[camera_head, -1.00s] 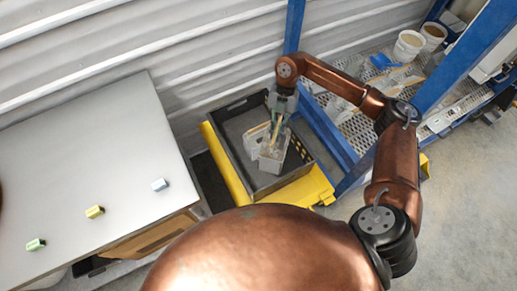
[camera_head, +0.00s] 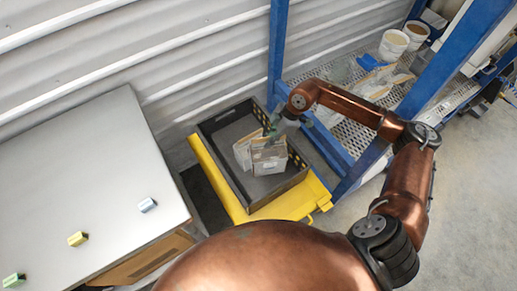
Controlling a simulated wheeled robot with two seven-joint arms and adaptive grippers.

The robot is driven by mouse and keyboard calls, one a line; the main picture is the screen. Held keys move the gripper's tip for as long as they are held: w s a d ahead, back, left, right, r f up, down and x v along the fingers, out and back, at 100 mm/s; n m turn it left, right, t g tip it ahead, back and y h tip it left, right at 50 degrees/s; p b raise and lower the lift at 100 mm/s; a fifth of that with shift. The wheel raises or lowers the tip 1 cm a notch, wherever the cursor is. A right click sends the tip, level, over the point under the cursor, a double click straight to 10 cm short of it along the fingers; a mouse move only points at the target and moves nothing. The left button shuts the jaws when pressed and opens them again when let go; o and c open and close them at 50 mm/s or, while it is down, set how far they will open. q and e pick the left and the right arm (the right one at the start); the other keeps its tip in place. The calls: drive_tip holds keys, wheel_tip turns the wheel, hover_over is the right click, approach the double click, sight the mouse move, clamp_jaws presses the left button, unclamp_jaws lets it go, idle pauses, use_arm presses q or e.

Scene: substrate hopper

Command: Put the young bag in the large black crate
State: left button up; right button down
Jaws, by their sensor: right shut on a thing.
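The large black crate (camera_head: 222,178) sits on a yellow platform beside the grey table. Two pale, boxy bags stand close together inside it. The front right bag (camera_head: 268,160) looks greyish-white with a printed face. The other bag (camera_head: 242,152) is just left of and behind it. I cannot tell from their labels which is the young bag. My right gripper (camera_head: 272,131) reaches in from the right over the crate wall. It is shut at the top of the front right bag; its fingertips are small and hard to make out. My left gripper is not in view.
The grey table (camera_head: 90,170) holds small green (camera_head: 14,280), yellow (camera_head: 77,238) and pale blue (camera_head: 148,205) blocks. A blue-framed mesh shelf (camera_head: 345,125) stands right of the crate, with white buckets (camera_head: 393,44) and more bags. The corrugated wall is close behind.

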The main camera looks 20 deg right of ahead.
sight(282, 144)
wheel_tip(282, 144, down, 12)
drive_tip(key=b, duration=0.2)
drive_tip(key=shift+w+r+b, duration=0.1)
drive_tip(key=shift+r+b, duration=0.1)
drive_tip(key=shift+b, duration=0.2)
wheel_tip(282, 144, down, 5)
drive_tip(key=shift+f+b, duration=0.1)
drive_tip(key=shift+b, duration=0.75)
drive_tip(key=c, duration=2.5)
unclamp_jaws()
drive_tip(key=shift+f, duration=0.1)
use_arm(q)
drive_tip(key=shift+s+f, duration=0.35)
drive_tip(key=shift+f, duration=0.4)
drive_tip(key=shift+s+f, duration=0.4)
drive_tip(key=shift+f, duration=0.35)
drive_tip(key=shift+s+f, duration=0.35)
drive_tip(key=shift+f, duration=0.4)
use_arm(e)
drive_tip(key=o, duration=0.5)
drive_tip(key=shift+c, duration=0.2)
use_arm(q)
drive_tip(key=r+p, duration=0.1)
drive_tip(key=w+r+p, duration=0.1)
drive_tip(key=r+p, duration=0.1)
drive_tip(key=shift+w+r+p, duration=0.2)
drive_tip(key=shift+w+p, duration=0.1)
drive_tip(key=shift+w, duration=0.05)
use_arm(e)
drive_tip(key=v, duration=1.2)
